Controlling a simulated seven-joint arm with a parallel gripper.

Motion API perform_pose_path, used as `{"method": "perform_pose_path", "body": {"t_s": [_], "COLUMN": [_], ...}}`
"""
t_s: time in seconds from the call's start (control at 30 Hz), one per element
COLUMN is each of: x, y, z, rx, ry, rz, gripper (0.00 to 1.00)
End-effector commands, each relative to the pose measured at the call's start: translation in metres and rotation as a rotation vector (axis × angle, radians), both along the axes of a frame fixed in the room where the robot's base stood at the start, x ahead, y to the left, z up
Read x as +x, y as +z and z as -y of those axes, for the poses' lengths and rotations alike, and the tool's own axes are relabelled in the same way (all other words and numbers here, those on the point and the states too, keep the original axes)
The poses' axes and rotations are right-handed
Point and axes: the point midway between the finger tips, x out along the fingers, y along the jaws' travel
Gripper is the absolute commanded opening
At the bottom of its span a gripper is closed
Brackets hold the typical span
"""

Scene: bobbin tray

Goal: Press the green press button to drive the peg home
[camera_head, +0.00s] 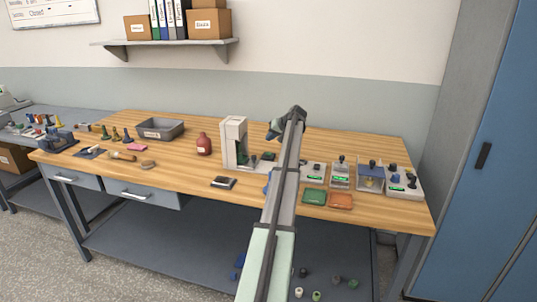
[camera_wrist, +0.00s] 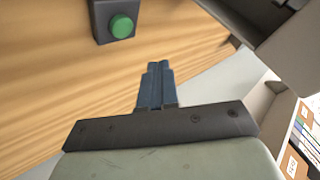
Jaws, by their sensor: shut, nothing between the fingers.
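The green press button (camera_wrist: 121,27) sits on a dark box (camera_wrist: 104,38) on the wooden bench, at the top of the wrist view. My gripper (camera_wrist: 157,66) is shut and empty, with its two blue fingers together. The fingertips appear below and right of the button in that view, apart from it. In the head view, the pale press (camera_head: 228,143) stands mid-bench with the dark button box (camera_head: 268,157) to its right, close to my arm. My gripper, at the arm's far end, is partly hidden by my arm. I cannot make out the peg clearly.
Several small fixtures (camera_head: 340,178) stand to the right of my arm, with green (camera_head: 314,197) and orange (camera_head: 341,202) trays in front. A red bottle (camera_head: 204,144) and grey bin (camera_head: 160,129) stand left of the press. A dark, flat item (camera_head: 223,183) lies in front of it.

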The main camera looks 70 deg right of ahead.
Motion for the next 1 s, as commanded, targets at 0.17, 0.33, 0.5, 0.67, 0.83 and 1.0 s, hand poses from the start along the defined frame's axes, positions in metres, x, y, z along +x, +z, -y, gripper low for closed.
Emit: {"method": "perform_pose_path", "body": {"t_s": [0.17, 0.33, 0.5, 0.67, 0.83, 1.0], "x": [0.000, 0.000, 0.000, 0.000, 0.000, 0.000], "y": [-0.022, -0.038, -0.043, -0.044, -0.044, -0.044], "z": [-0.001, 0.000, 0.000, 0.000, 0.000, 0.000], "rx": [0.002, 0.002, 0.000, 0.000, 0.000, 0.000], "ry": [0.000, 0.000, 0.000, 0.000, 0.000, 0.000], "rz": [0.001, 0.001, 0.000, 0.000, 0.000, 0.000], "gripper": [0.00, 0.00, 0.00, 0.00, 0.00, 0.00]}}
